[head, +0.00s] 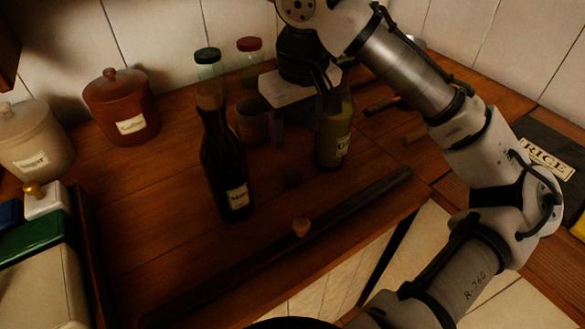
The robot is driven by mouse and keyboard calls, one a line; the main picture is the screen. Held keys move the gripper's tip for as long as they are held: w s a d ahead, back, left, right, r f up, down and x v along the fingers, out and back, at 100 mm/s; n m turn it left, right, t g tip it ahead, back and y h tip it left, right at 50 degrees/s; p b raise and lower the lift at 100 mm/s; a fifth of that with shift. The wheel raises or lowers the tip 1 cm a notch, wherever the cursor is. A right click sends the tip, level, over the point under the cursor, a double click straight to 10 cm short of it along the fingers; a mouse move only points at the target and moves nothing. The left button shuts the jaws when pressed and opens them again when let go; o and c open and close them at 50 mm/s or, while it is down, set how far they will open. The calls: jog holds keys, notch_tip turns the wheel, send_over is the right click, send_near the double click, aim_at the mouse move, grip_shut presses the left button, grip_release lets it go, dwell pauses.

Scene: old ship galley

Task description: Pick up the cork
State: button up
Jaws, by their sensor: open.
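The cork (301,227) is a small light-brown piece near the front edge of the wooden counter. It shows against the dark rail along that edge, and I cannot tell whether it rests on the rail or just behind it. My gripper (303,112) is open, with its fingers pointing down. It is farther back than the cork and apart from it, between the dark bottle and the oil bottle in the picture. Nothing shows between its fingers, though the area is dim.
A dark labelled bottle (226,165) stands left of the cork, and a yellow-green oil bottle (334,143) stands behind it. A dark rail (365,196) lines the front edge. Counter left of the cork is clear.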

send_over(292, 171)
notch_tip(292, 171, down, 6)
jog(key=shift+d+f, duration=0.1)
jog(key=shift+f, duration=2.6)
jog(key=c, duration=1)
jog(key=shift+c, duration=0.2)
jog(key=shift+r, duration=0.1)
